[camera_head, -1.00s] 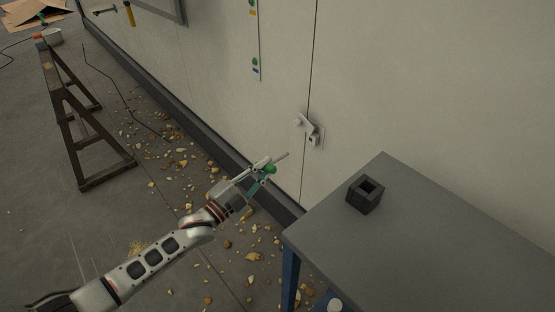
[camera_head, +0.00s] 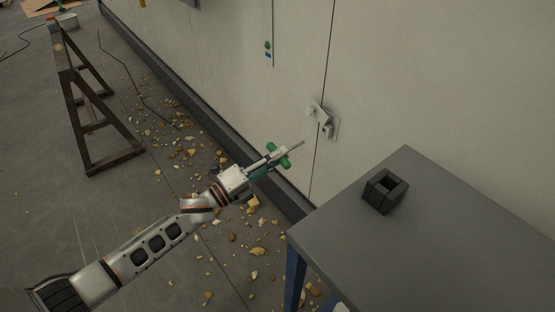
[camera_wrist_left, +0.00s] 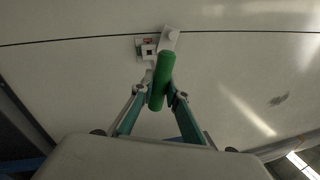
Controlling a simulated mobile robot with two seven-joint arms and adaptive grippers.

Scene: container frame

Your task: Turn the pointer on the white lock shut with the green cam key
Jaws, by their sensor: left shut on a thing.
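The white lock (camera_head: 323,121) is fixed on the pale wall beside a vertical seam, with its pointer (camera_head: 316,108) tilted up and to the left. My left gripper (camera_head: 274,161) is shut on the green cam key (camera_head: 284,161), whose grey shaft points up and right toward the lock without touching it in the head view. In the left wrist view the green handle (camera_wrist_left: 161,80) lies between the fingertips (camera_wrist_left: 162,97) and partly covers the white lock (camera_wrist_left: 147,47) behind it. My right gripper is not in view.
A grey table (camera_head: 440,215) stands at the right with a black hollow block (camera_head: 384,192) on it. A dark trestle (camera_head: 88,100) stands at the left. Yellowish rubble (camera_head: 255,202) litters the floor along the wall's dark base.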

